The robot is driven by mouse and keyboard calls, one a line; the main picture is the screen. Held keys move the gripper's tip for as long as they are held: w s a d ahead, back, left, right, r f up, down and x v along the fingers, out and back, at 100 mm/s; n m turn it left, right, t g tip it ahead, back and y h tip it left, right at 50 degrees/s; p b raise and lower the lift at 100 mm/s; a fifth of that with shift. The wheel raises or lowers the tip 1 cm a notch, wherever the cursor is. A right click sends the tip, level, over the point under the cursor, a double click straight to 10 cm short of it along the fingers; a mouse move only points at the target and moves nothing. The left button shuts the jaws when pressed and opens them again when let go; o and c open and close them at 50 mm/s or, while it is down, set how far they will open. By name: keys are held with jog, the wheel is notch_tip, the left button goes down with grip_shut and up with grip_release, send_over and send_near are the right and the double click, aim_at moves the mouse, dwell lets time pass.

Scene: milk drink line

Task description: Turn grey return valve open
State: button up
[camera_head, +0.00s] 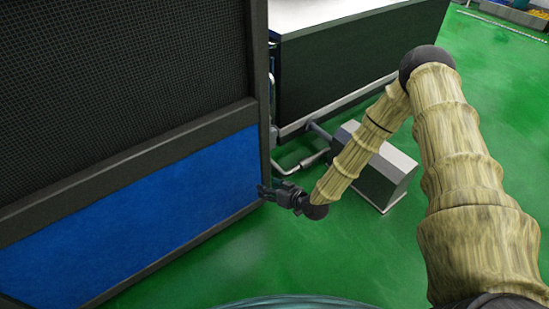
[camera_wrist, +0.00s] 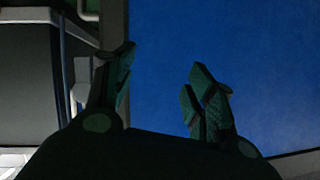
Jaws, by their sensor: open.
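I cannot make out the grey return valve for certain in either view. Grey pipework (camera_head: 305,163) runs behind the right edge of the blue-panelled cabinet in the head view, and pale pipes also show at the left in the wrist view (camera_wrist: 75,85). My gripper (camera_head: 265,191) is beside the cabinet's lower right corner. In the wrist view my gripper (camera_wrist: 160,75) has its two dark fingers spread, with nothing between them. The blue panel (camera_wrist: 200,40) fills the view behind the fingers.
The cabinet with a dark mesh upper part and a blue lower panel (camera_head: 150,220) stands at left. A dark machine housing (camera_head: 350,60) stands behind. A grey box with a sloped top (camera_head: 383,180) sits on the floor behind my arm. Green floor (camera_head: 360,260) is clear in front.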

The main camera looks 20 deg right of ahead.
jog(key=w+d+f+t+b, duration=0.3)
jog(key=w+d+b, duration=0.3)
jog(key=w, duration=0.1)
jog(key=n+t+b, duration=0.2)
jog(key=t+b, duration=0.1)
jog(key=b, duration=0.2)
send_near(273, 145)
jog(key=b+x, duration=0.3)
jog(key=x, duration=0.4)
jog(key=shift+w+a+f+b, duration=0.1)
jog(key=shift+w+b, duration=0.2)
jog(key=shift+w, duration=0.1)
jog(key=shift+w+a, duration=0.15)
jog(key=shift+w, duration=0.35)
grip_shut()
